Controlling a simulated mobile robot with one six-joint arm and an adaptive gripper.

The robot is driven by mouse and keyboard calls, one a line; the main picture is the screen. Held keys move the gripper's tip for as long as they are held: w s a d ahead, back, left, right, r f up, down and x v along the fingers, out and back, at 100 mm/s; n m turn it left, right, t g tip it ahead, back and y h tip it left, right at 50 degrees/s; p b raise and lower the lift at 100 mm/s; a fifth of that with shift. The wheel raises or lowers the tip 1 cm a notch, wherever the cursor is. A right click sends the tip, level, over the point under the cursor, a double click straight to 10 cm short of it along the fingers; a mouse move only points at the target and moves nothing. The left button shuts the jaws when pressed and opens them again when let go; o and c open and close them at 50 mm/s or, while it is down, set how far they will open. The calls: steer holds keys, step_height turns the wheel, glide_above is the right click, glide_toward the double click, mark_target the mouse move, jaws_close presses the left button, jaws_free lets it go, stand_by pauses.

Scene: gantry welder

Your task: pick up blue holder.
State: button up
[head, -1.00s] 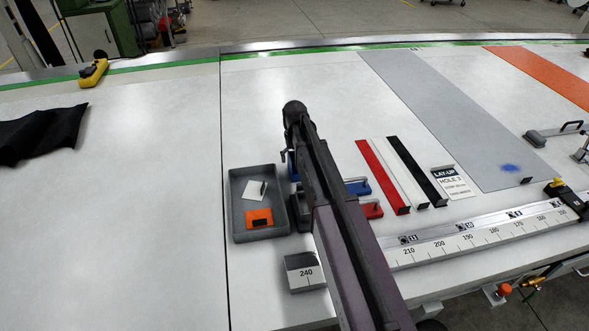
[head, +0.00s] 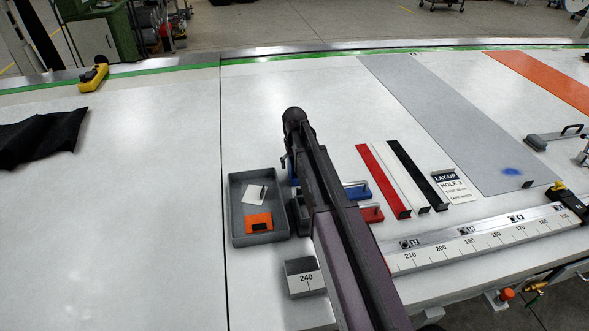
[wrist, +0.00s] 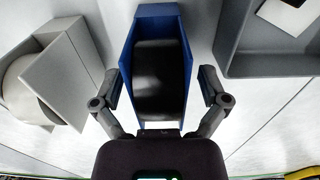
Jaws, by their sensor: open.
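The blue holder (wrist: 187,65) fills the middle of the wrist view. My gripper (wrist: 160,88) is open, with one finger on each side of the holder. The fingers look close to its side walls, but I cannot tell whether they touch. In the head view my arm hides most of this spot; a bit of blue (head: 292,170) shows at the arm's left edge, beside the grey tray.
A grey tray (head: 236,209) with a white card (head: 252,194) and an orange piece (head: 257,222) stands close left of the arm. A grey box marked 240 (head: 303,279) is nearer. Blue and red pieces (head: 371,213) and strips lie right.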

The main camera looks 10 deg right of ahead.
steer(key=shift+f, duration=0.25)
stand_by(0.3)
jaws_close()
stand_by(0.4)
